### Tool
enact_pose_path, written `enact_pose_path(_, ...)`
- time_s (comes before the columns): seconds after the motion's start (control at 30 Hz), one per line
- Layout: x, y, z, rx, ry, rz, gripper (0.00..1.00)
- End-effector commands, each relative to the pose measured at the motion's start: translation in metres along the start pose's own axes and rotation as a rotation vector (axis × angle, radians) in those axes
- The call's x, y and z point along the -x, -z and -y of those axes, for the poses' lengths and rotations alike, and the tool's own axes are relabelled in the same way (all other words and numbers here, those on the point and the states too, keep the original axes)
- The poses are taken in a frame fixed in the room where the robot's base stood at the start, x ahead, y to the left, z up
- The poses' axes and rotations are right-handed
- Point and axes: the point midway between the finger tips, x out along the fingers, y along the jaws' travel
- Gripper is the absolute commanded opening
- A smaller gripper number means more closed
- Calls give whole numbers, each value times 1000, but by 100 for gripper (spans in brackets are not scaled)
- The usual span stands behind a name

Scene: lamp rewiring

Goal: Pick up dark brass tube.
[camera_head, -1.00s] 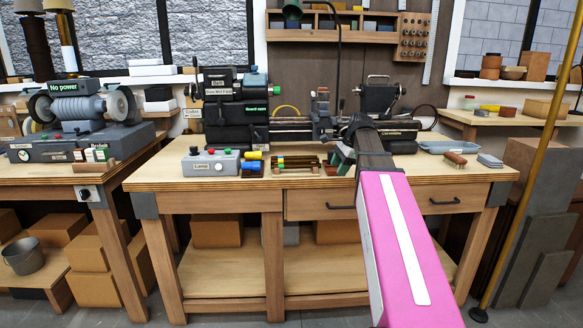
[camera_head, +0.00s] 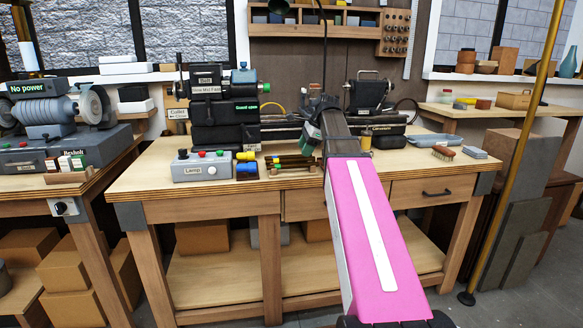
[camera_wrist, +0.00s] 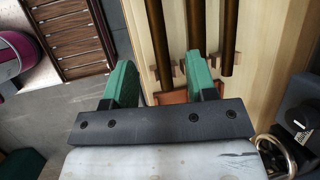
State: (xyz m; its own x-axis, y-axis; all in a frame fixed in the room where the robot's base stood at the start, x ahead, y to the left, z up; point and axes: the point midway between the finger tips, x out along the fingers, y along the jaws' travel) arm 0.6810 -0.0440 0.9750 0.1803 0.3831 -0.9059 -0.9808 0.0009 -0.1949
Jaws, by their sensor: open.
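Several tubes lie on a small wooden rack on the workbench (camera_head: 160,186). In the wrist view, three dark brass tubes show side by side: a left one (camera_wrist: 158,38), a middle one (camera_wrist: 195,25) and a right one (camera_wrist: 230,40). My gripper (camera_wrist: 160,82) is open, with green fingers apart and nothing held between them. The left tube lies in line with the gap. The right finger overlaps the end of the middle tube in the picture. The height of the fingers above the tubes is unclear. In the head view, my gripper (camera_head: 310,140) is partly hidden by my arm, right of the rack.
A grey control box labelled Lamp (camera_head: 206,166) stands left of the rack. A dark lathe (camera_head: 222,115) runs along the back of the bench. A blue tray (camera_head: 434,140) and a brush (camera_head: 443,153) lie to the right. A brass pole (camera_head: 515,150) stands at the right.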

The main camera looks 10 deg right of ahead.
Motion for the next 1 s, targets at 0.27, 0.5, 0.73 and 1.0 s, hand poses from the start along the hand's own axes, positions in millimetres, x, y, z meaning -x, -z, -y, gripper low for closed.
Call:
enact_pose_path(0.27,-24,-1,-1,1,0,0,52)
enact_pose_path(0.5,-53,-6,-4,1,-2,-1,52)
enact_pose_path(0.73,-72,-5,-3,0,0,-1,52)
enact_pose_path(1.0,-71,-5,-3,1,0,-1,19)
